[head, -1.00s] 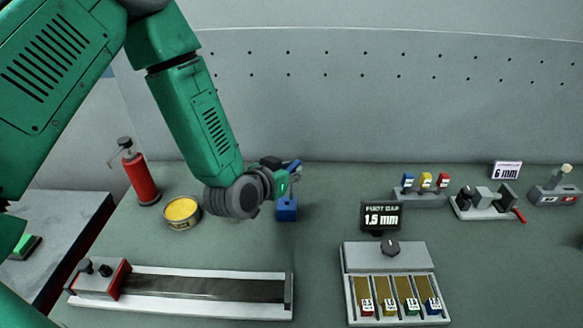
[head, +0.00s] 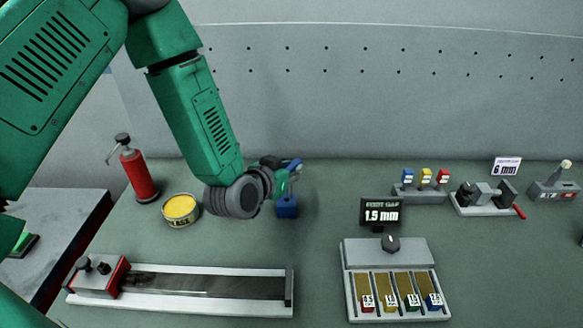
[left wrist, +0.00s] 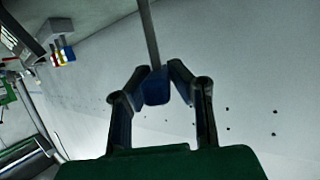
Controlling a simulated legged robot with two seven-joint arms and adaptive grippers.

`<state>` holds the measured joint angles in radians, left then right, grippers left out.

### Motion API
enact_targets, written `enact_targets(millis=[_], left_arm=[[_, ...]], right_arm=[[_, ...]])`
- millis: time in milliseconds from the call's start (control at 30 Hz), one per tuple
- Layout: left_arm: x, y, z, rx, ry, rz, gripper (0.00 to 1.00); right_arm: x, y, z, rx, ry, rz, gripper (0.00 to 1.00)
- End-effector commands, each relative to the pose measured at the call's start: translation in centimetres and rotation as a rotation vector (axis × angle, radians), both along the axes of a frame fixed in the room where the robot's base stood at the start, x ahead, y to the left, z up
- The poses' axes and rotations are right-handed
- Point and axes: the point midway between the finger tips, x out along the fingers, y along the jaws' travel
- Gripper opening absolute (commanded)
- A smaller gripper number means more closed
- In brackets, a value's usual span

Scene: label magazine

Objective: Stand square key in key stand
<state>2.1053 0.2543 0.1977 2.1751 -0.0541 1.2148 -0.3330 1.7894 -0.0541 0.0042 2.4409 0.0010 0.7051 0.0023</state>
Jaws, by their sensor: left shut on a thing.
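My left gripper (head: 287,172) is shut on a blue part, which I take to be the handle of the square key (left wrist: 156,88). In the left wrist view my left gripper (left wrist: 160,75) has its fingertips on either side of this handle, and a thin grey shaft runs from it to the top edge. In the head view a blue block (head: 287,208), perhaps the key stand, sits on the bench just below the gripper. The gripper and wrist hide much of the key there, and I cannot tell whether key and block touch.
A yellow-topped tin (head: 180,208) and a red bottle (head: 138,174) stand left of my gripper. A long grey rail fixture (head: 200,306) lies in front. A feeler display (head: 381,214) and slotted tray (head: 388,253) stand front right. Bench between block and back-right fixtures is clear.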

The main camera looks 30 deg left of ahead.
Motion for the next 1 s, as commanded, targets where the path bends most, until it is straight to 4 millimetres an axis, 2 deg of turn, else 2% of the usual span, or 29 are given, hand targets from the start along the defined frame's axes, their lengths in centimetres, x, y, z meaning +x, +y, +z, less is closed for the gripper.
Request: enact_targets(millis=[600,1000], left_arm=[[0.0,-0.64,0.1,0.005,0.0,-0.001,0.0],[0.0,-0.21,-0.02,0.001,0.0,0.002,0.0]], right_arm=[[0.0,0.03,0.0,0.0,0.0,0.001,0.94],[0.0,0.02,0.0,0.0,0.0,0.0,0.94]])
